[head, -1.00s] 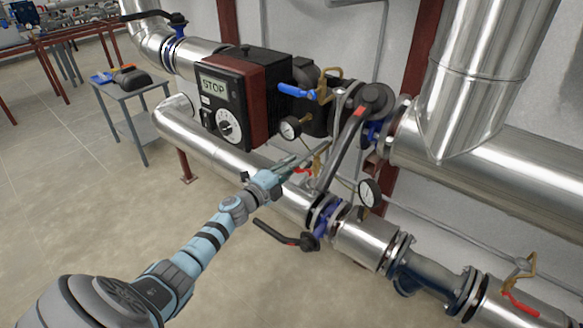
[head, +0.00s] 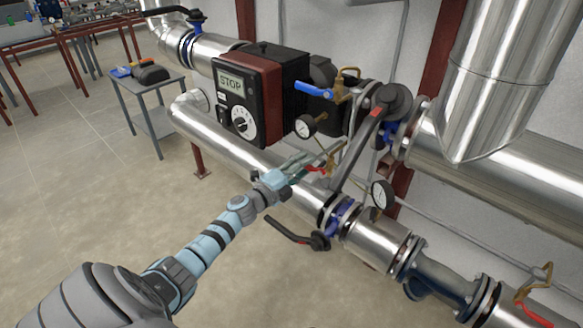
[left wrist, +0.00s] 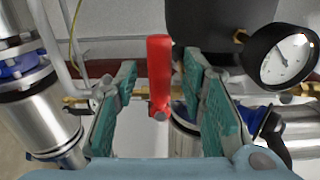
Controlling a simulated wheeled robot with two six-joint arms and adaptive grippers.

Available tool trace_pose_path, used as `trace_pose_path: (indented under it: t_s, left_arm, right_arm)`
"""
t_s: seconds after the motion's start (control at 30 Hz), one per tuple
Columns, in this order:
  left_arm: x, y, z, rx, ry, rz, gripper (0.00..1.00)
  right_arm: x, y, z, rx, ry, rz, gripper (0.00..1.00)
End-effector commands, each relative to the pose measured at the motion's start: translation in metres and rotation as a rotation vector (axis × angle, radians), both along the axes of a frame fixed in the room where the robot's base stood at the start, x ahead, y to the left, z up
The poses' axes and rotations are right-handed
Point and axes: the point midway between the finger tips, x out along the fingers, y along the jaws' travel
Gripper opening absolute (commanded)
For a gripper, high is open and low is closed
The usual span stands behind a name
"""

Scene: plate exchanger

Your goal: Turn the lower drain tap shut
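The lower drain tap has a red lever (head: 316,170) and a brass body on the lower pipe, in the middle of the head view. In the left wrist view its red lever (left wrist: 160,72) stands upright between my fingers. My left gripper (head: 313,159) is open around the lever, one finger on each side. Gaps show between the lever and both green-padded fingers (left wrist: 160,90) in the left wrist view. The fingers partly cover the tap in the head view. My right gripper is in neither view.
A blue-handled tap (head: 314,90) sits above. Pressure gauges (head: 305,126) and (head: 382,194) flank the tap. A long black valve lever (head: 357,148) slants close by on the right. Another red-handled tap (head: 533,315) is at lower right. A black lever (head: 287,230) sticks out below my arm.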

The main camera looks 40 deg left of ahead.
Motion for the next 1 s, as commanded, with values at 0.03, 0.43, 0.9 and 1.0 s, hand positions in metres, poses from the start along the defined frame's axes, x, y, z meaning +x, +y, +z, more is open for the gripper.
trace_pose_path:
  t_s: [0.03,0.43,0.9,1.0]
  left_arm:
    - [-0.011,0.0,-0.001,0.002,0.004,-0.004,0.38]
    - [-0.084,0.004,-0.001,0.002,0.005,-0.004,0.38]
    - [-0.106,0.006,0.0,0.001,0.002,-0.002,0.38]
    - [-0.106,0.006,0.0,0.001,0.002,-0.002,0.38]
  right_arm:
    - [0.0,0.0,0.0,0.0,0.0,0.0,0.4]
    - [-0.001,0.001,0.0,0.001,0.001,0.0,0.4]
    - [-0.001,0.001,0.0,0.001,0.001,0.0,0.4]
    - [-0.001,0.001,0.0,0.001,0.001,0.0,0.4]
